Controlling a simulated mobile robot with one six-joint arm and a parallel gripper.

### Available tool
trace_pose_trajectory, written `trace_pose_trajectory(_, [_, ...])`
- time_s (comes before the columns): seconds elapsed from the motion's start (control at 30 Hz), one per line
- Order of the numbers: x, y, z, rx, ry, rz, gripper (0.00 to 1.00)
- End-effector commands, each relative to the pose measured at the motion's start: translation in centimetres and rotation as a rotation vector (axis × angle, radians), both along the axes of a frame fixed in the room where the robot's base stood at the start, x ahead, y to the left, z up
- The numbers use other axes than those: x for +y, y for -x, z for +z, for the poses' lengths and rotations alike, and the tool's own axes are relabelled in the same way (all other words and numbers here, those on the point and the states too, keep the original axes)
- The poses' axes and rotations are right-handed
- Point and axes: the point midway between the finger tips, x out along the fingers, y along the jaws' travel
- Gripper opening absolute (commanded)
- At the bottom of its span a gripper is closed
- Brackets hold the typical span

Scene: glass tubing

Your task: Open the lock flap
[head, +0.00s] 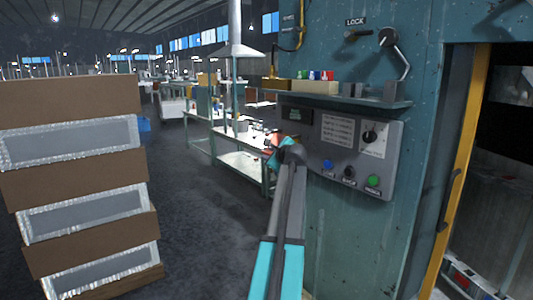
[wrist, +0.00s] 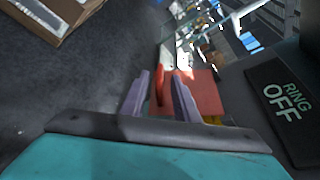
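A LOCK label (head: 355,21) is on the teal machine wall at the upper right of the head view. Just below it is a small dark fitting (head: 358,35), and beside that a round grey piece (head: 388,37) with a bent metal arm hanging down. I cannot tell which of these is the lock flap. My gripper (head: 275,152) is well below and left of them, in front of the left edge of the control panel. The lock parts are out of the wrist view.
The control panel (head: 383,185) carries a dial and several buttons. A shelf (head: 330,97) with small blocks juts out above it. A dark RING OFF sign (wrist: 287,100) is close at the wrist view's right. Stacked boxes (head: 70,120) stand left; open floor (head: 190,230) lies between.

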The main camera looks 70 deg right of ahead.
Motion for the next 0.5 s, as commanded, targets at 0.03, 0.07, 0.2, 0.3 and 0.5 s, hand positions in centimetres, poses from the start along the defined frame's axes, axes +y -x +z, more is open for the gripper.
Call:
trace_pose_trajectory(0.03, [-0.7,-0.5,-0.1,0.0,-0.001,0.001,0.28])
trace_pose_trajectory(0.07, [-1.0,-0.7,-0.2,0.0,-0.002,0.0,0.28])
trace_pose_trajectory(0.2, [-2.0,-1.7,-0.6,0.0,-0.001,0.001,0.28])
trace_pose_trajectory(0.3, [-2.5,-2.2,-0.8,0.0,-0.001,0.001,0.28])
trace_pose_trajectory(0.5, [-3.0,-2.6,-1.2,0.0,0.0,0.0,0.28])
